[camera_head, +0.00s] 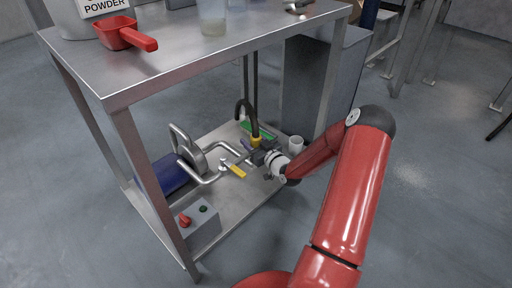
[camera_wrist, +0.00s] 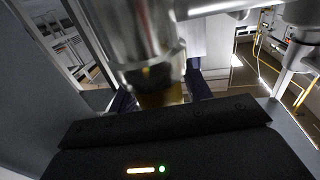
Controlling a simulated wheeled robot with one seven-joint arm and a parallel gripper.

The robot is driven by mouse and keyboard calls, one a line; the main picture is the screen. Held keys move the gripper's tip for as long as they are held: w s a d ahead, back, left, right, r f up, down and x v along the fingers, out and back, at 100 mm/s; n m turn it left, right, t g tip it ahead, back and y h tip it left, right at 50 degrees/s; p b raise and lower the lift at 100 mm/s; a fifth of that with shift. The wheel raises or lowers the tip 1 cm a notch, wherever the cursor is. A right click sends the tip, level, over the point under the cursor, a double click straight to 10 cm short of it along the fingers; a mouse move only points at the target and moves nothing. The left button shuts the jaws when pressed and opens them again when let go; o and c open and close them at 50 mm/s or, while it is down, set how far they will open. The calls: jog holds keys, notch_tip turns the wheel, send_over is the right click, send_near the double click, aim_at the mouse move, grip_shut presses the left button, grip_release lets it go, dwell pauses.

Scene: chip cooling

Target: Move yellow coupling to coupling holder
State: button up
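The yellow coupling (camera_head: 256,140) sits at the lower end of a black hose (camera_head: 246,110) over the lower shelf of the metal bench. My gripper (camera_head: 257,148) is right at it, reaching in from the right. In the wrist view the coupling (camera_wrist: 161,95) is dark yellow and blurred, below a shiny metal cylinder (camera_wrist: 143,35). The gripper's two dark fingers (camera_wrist: 160,97) stand on either side of it. I cannot tell whether they touch it. I cannot make out the coupling holder for sure.
Bent metal pipes (camera_head: 205,178) and a yellow handle (camera_head: 236,171) lie close left of my gripper. A white cup (camera_head: 296,144) stands behind it. A grey switch box (camera_head: 200,226) is at the shelf's front. The bench top (camera_head: 190,55) overhangs the shelf. Open floor lies right.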

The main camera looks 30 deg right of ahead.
jog(key=c, duration=0.8)
jog(key=shift+r, duration=0.1)
